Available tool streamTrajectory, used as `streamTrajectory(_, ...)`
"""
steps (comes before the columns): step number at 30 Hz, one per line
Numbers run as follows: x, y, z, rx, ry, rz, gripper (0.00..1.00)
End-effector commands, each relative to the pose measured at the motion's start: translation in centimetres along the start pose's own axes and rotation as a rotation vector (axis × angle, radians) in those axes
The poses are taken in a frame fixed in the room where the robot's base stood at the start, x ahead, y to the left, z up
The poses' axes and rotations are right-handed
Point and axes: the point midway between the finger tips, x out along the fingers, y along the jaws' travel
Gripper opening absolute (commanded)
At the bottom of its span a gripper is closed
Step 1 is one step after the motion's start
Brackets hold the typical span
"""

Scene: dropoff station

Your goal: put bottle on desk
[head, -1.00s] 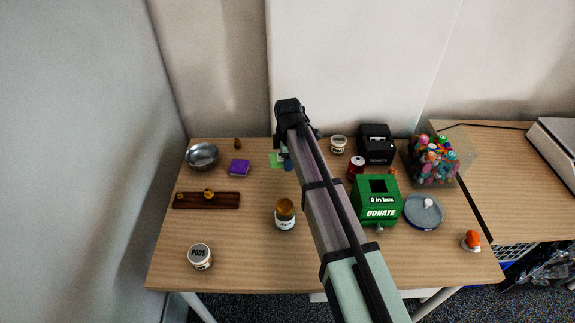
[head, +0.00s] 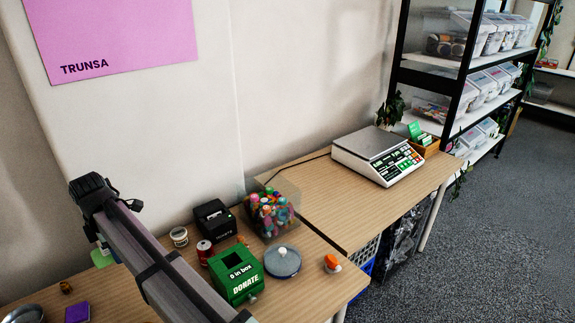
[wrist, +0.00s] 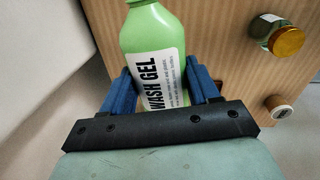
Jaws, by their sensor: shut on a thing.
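A green bottle with a white "WASH GEL" label (wrist: 150,30) is held between the blue fingers of my gripper (wrist: 162,84) in the wrist view. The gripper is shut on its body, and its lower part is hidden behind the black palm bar. In the head view, a small green part of it (head: 102,258) shows at the left, beside my arm, which hides most of my gripper. The near wooden desk (head: 310,297) and a second wooden desk (head: 300,182) behind it to the right are in view.
A scale (head: 376,155) stands on the second desk, whose left part is clear.

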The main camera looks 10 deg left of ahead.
Motion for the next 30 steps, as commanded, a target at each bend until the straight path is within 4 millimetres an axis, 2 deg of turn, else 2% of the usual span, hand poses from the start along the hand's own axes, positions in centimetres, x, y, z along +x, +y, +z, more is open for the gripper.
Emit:
streamTrajectory(1, -1.2, 0.3, 0.0, 0.000, 0.000, 0.003, 0.43)
streamTrajectory(6, -3.9, 0.6, 0.0, 0.000, 0.000, 0.002, 0.43)
streamTrajectory(14, -3.4, 2.4, 5.8, 0.063, -0.008, 0.000, 0.43)
streamTrajectory(20, -3.2, 4.0, 12.5, 0.134, -0.016, 0.000, 0.43)
streamTrajectory(30, -3.1, 5.5, 26.4, 0.274, -0.033, 0.000, 0.43)
